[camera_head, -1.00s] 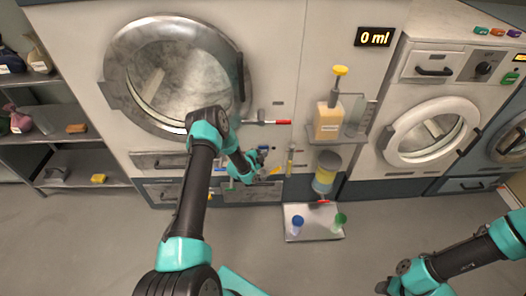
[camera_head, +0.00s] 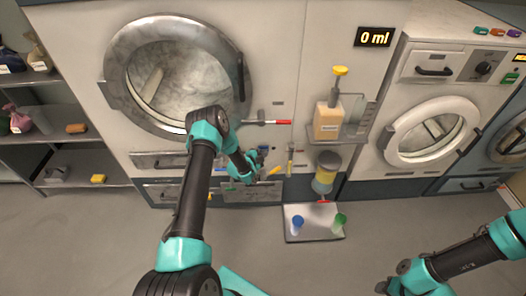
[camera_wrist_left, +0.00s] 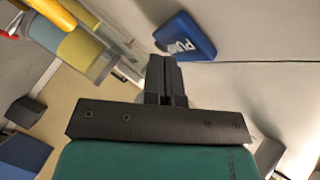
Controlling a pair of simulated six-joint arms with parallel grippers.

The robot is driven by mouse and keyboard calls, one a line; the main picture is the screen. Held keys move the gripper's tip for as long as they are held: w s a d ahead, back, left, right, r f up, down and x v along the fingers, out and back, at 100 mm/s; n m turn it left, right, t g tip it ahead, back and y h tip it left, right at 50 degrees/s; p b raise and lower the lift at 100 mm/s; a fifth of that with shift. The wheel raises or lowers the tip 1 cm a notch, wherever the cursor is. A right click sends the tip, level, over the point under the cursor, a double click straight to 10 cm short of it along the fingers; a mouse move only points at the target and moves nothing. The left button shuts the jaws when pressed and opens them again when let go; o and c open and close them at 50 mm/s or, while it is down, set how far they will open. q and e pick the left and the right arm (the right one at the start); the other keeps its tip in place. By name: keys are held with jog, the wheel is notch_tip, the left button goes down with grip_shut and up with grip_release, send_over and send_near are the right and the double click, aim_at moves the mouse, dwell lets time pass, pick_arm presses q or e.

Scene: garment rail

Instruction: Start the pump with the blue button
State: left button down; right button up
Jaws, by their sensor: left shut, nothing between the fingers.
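The blue button (camera_wrist_left: 187,37), a blue block with white lettering that seems to read "PUMP", is on the pale machine front in the left wrist view. My left gripper (camera_wrist_left: 165,62) is shut and empty, its fingertips just below and left of the blue button in that picture. A small gap seems to show, but I cannot tell if they touch. In the head view my left gripper (camera_head: 258,163) is at the machine front, by a small blue patch. The display (camera_head: 374,37) reads 0 ml. My right gripper (camera_head: 384,286) is low at right, away from the machine.
A bottle with a yellow pump top (camera_head: 328,120) stands on a wall shelf. A jar with a yellow band (camera_head: 326,172) is above a tray (camera_head: 314,236) with a blue cup (camera_head: 298,224) and a green cup (camera_head: 340,221). A red-tipped lever (camera_head: 283,122) sticks out above my left gripper.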

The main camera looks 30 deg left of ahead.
pick_arm(q)
jog(key=shift+w+a, duration=0.1)
jog(key=shift+w+a, duration=0.2)
jog(key=shift+w, duration=0.1)
dwell(0.4)
jog(key=shift+s+d, duration=0.25)
jog(key=shift+s, duration=0.15)
jog(key=s+d, duration=0.3)
jog(key=s, duration=0.2)
jog(key=shift+d, duration=0.15)
dwell(0.6)
dwell(0.3)
dwell(1.0)
